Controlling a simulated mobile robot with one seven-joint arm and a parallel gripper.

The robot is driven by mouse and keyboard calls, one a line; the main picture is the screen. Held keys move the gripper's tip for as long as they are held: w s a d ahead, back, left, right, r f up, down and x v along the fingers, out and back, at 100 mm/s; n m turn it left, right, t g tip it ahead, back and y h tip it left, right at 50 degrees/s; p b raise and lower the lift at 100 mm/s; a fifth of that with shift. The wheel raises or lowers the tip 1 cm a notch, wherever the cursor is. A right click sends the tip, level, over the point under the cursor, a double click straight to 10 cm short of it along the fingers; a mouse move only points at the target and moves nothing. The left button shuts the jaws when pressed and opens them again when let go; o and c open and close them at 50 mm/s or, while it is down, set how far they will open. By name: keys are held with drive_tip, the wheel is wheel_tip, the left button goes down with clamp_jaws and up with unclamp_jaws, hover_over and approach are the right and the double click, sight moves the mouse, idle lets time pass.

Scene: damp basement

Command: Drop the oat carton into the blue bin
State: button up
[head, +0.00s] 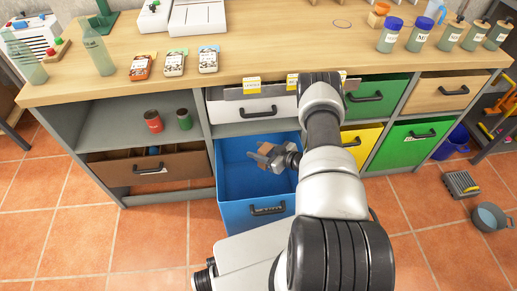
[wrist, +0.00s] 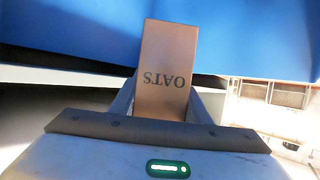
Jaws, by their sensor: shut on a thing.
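The oat carton is a brown box marked OATS (wrist: 165,60), seen upside down in the wrist view. My gripper (wrist: 162,105) is shut on it, with a finger on each side. In the head view my gripper (head: 265,156) is over the opening of the blue bin (head: 267,216), a drawer pulled out from the bench. Only a little of the carton shows there, and its height above the bin floor is hard to tell. The blue bin also fills the upper part of the wrist view (wrist: 250,45).
The wooden bench top (head: 290,45) bears several seed packets, jars and bottles. A white drawer (head: 252,108) sits just above the blue bin. Green (head: 408,145) and yellow (head: 361,143) drawers are at right, a brown drawer (head: 150,170) at left. Tiled floor is clear in front.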

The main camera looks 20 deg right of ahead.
drive_tip(key=shift+f+b, duration=0.3)
drive_tip(key=shift+f, duration=0.55)
drive_tip(key=o, duration=1.1)
drive_tip(key=p+v, duration=0.3)
drive_tip(key=v, duration=1.4)
drive_tip(key=shift+s, duration=0.15)
drive_tip(key=shift+d, duration=0.15)
